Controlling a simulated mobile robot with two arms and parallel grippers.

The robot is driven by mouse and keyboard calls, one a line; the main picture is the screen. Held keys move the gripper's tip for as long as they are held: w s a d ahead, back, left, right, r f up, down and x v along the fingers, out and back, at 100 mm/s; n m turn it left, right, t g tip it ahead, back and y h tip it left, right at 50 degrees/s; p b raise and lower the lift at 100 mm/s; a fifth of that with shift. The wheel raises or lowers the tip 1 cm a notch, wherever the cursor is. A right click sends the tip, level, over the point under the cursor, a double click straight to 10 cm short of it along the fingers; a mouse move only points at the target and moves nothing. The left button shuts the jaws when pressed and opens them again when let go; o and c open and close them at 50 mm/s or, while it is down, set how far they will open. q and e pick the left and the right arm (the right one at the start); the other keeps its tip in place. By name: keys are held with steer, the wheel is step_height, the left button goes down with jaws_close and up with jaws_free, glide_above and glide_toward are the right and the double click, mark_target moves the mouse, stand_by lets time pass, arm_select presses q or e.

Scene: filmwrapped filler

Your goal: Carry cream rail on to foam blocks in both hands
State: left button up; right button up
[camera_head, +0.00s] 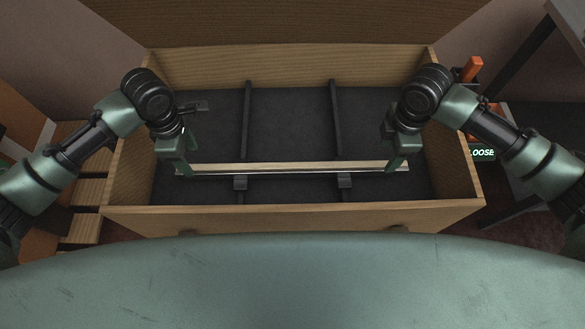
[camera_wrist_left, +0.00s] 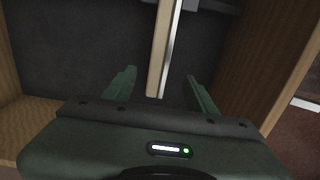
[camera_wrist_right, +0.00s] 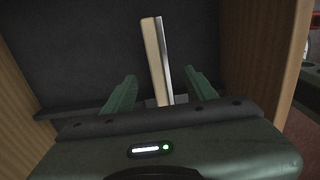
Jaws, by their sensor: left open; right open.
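The cream rail (camera_head: 290,167) lies left to right inside a wooden drawer, with a pale top and a bright metallic front edge. Two small dark foam blocks (camera_head: 240,183) (camera_head: 344,181) show at its front side. I cannot tell whether the rail rests on them. My left gripper (camera_head: 177,165) is open at the rail's left end. In the left wrist view the rail (camera_wrist_left: 160,50) runs between its fingers (camera_wrist_left: 160,77). My right gripper (camera_head: 397,162) is open at the right end. In the right wrist view the rail end (camera_wrist_right: 154,55) lies between its fingers (camera_wrist_right: 159,76).
The wooden drawer (camera_head: 290,217) has walls on all sides and a dark floor. Two dark bars (camera_head: 247,120) (camera_head: 335,118) cross its rear part. A small dark piece lies near the left arm. An orange-handled item (camera_head: 472,68) stands outside at the right.

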mark_target(197, 168)
arm_select(q)
steer(key=shift+f, duration=3.9)
arm_select(e)
steer(key=shift+f, duration=3.95)
arm_select(q)
jaws_close()
arm_select(e)
jaws_close()
arm_select(q)
steer(key=shift+w+r, duration=0.1)
steer(key=shift+w, duration=0.05)
arm_select(e)
steer(key=shift+w+r, duration=0.1)
steer(key=shift+w, duration=0.05)
